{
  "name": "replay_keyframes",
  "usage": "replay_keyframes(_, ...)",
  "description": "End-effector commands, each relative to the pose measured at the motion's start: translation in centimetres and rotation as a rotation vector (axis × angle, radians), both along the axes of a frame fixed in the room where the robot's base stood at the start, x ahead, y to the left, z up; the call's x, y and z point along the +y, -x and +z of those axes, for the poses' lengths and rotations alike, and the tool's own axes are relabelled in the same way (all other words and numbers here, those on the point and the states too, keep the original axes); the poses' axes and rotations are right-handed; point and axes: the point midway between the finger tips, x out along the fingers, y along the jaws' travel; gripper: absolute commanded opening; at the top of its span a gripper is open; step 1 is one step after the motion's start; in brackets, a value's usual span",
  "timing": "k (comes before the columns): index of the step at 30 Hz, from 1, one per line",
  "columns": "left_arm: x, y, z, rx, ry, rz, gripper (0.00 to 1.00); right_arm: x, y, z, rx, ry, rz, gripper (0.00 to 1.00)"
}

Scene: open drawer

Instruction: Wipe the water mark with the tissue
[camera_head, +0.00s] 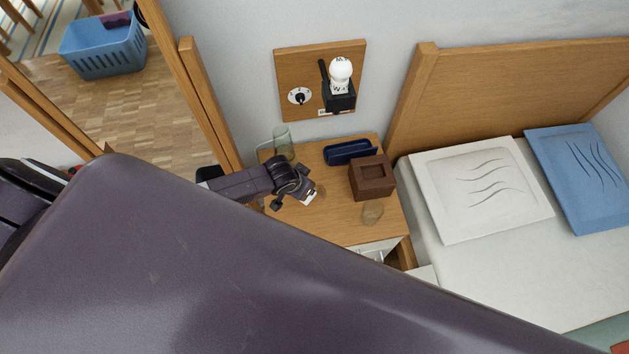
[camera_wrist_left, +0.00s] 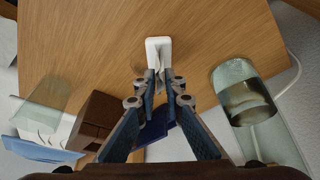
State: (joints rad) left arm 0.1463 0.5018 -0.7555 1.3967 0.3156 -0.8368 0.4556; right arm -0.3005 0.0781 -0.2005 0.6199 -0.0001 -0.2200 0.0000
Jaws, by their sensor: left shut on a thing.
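My left gripper (camera_head: 297,193) reaches in from the left over the wooden nightstand (camera_head: 345,228). It is shut on a small white tissue (camera_head: 310,196). In the left wrist view the tissue (camera_wrist_left: 158,46) sticks out past the fingertips (camera_wrist_left: 161,78), low over or touching the wood; I cannot tell which. A faint darker patch, perhaps the water mark (camera_head: 320,190), shows right beside the tissue in the head view. My right gripper is not in view.
On the nightstand stand a brown box (camera_head: 371,177), a dark blue tray (camera_head: 350,152), a glass vessel (camera_head: 282,143) at the back left, and a translucent object (camera_head: 372,212) at the front right. The bed (camera_head: 480,262) is at the right. My own arm covers much of the foreground.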

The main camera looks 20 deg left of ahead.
Motion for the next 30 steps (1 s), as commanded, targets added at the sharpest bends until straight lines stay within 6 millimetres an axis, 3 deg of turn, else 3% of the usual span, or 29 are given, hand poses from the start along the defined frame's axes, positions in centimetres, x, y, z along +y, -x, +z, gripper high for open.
replay_keyframes(8,-0.4,-0.1,-0.1,0.000,0.002,-0.001,0.00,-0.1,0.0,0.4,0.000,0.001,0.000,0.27)
replay_keyframes(30,-4.4,-2.9,0.0,-0.002,0.004,0.000,0.00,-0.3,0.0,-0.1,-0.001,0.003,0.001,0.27)
